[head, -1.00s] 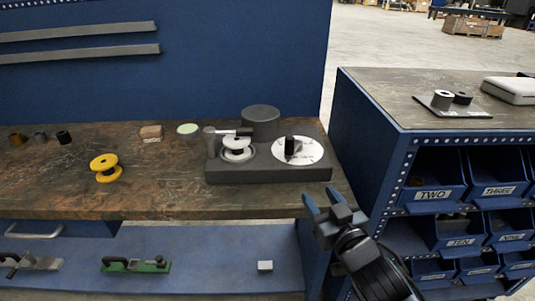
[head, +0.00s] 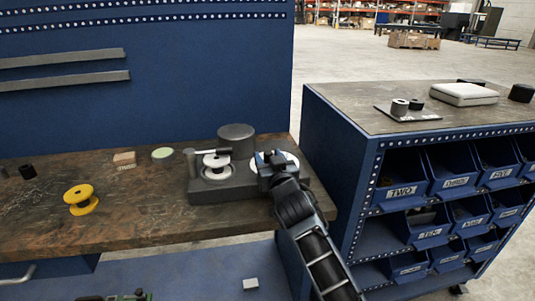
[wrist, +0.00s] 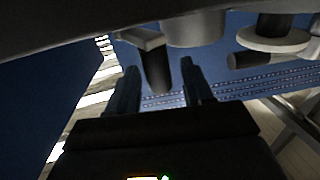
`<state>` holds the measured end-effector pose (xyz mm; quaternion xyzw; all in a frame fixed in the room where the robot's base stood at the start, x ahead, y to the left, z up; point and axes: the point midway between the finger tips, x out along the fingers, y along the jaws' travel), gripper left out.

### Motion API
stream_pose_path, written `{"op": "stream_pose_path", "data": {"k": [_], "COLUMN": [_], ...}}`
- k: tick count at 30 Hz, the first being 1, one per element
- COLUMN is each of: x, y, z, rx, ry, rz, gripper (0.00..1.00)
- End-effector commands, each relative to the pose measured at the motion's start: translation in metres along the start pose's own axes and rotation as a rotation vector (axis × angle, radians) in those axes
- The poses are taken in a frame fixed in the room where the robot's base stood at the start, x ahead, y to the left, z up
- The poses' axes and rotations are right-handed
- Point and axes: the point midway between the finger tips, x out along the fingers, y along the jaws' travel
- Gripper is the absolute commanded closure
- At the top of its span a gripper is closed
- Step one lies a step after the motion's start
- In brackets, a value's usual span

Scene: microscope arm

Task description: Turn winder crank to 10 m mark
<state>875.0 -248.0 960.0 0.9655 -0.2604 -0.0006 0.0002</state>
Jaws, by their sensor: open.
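The winder has a dark grey base (head: 215,190) on the wooden bench. On it are a white spool (head: 217,165) with a grey bar over it, a dark cylinder (head: 236,139) behind, and a white dial (head: 291,161) at right. My gripper (head: 267,157) is over the dial and hides most of it and the crank's knob. In the wrist view, which looks upside down, the dark crank knob (wrist: 156,70) shows between the two spread fingers of my gripper (wrist: 159,76). I cannot tell whether they touch it. The dial markings cannot be read.
A yellow spool (head: 82,199), a small block (head: 124,157) and a pale green disc (head: 162,153) lie left of the winder. A blue bin cabinet (head: 325,150) stands close at right. A blue panel (head: 150,70) rises behind the bench.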

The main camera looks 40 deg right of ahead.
Motion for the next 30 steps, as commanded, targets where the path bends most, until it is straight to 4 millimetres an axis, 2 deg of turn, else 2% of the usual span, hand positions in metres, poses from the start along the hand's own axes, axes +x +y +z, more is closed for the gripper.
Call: {"op": "stream_pose_path", "data": {"k": [4,12,28,30], "x": [0.0095,0.0106,0.0103,0.0103], "y": [0.0006,0.0004,0.0002,0.0002], "z": [-0.0009,0.0002,0.0002,0.0002], "rx": [0.001,0.000,0.000,0.000], "ry": [0.001,0.000,0.000,0.000], "rz": [0.001,0.000,-0.001,-0.001], "gripper": [0.49,0.49,0.99,1.00]}}
